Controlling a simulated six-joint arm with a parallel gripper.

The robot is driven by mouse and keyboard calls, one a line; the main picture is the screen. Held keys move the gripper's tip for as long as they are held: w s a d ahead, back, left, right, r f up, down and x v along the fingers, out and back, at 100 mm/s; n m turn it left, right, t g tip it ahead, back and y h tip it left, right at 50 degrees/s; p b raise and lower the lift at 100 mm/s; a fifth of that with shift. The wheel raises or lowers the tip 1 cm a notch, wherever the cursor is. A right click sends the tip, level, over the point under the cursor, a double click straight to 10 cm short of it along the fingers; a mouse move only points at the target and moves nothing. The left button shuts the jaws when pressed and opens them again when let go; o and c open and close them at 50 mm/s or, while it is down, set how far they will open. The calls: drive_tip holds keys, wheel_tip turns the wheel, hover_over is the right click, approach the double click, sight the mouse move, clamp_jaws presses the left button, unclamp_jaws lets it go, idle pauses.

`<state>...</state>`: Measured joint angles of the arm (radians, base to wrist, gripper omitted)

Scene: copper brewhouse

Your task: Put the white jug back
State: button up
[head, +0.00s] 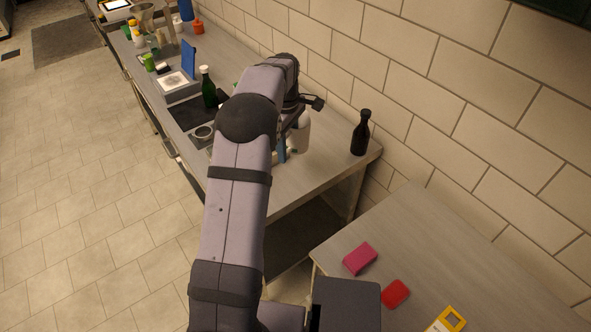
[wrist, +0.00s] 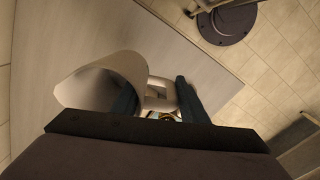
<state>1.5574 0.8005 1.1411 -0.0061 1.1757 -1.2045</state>
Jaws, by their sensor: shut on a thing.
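The white jug (head: 302,133) is at the near end of the long counter, partly hidden behind my arm in the head view. In the wrist view the jug (wrist: 103,82) shows its wide round mouth at the left and its handle between my fingers. My gripper (wrist: 155,97) is shut on the jug by its handle. In the head view only a bluish part of my gripper (head: 282,152) shows beside the jug. I cannot tell whether the jug's base touches the counter.
A dark bottle (head: 361,133) stands right of the jug, near the counter's end. A green bottle (head: 208,88) and a scale (head: 176,83) stand further back. A separate near table (head: 440,260) holds a pink block (head: 360,259) and a red piece (head: 396,293).

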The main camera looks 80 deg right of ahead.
drive_tip(key=shift+f+p, duration=1.75)
drive_tip(key=shift+f, duration=3.2)
drive_tip(key=shift+f, duration=0.1)
drive_tip(key=shift+f, duration=0.15)
drive_tip(key=o, duration=1.4)
drive_tip(key=r+b, duration=0.2)
drive_tip(key=r, duration=0.4)
drive_tip(key=r+b, duration=0.2)
drive_tip(key=r, duration=0.4)
drive_tip(key=shift+a+r, duration=0.2)
drive_tip(key=shift+r, duration=0.05)
drive_tip(key=shift+w, duration=0.1)
